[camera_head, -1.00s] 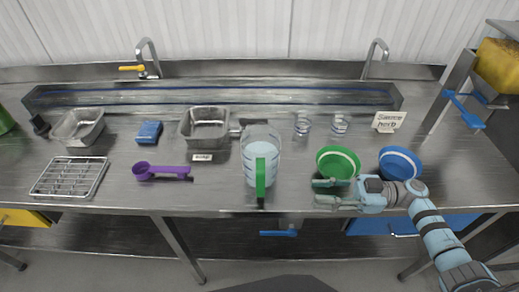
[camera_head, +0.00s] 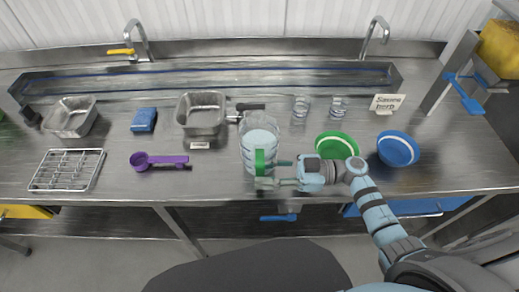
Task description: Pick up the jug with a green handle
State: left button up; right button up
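The clear measuring jug (camera_head: 262,134) stands upright on the steel counter, with whitish contents. Its green handle (camera_head: 260,160) faces the counter's front edge. My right gripper (camera_head: 274,174) reaches in from the right, with its fingers pointing left at the handle. The fingers are apart, one farther back and one nearer the front edge, with the tips close to the handle. I cannot tell whether they touch it. My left gripper is not in view.
A green bowl (camera_head: 338,136) and a blue bowl (camera_head: 398,138) stand right of the jug. A steel pan (camera_head: 201,128), a purple scoop (camera_head: 160,160) and a wire rack (camera_head: 66,184) are to the left. Two small glasses (camera_head: 300,108) (camera_head: 338,106) stand behind.

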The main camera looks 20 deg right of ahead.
jog(key=shift+x, duration=0.8)
jog(key=shift+d, duration=0.1)
grip_shut()
jog(key=shift+r, duration=0.2)
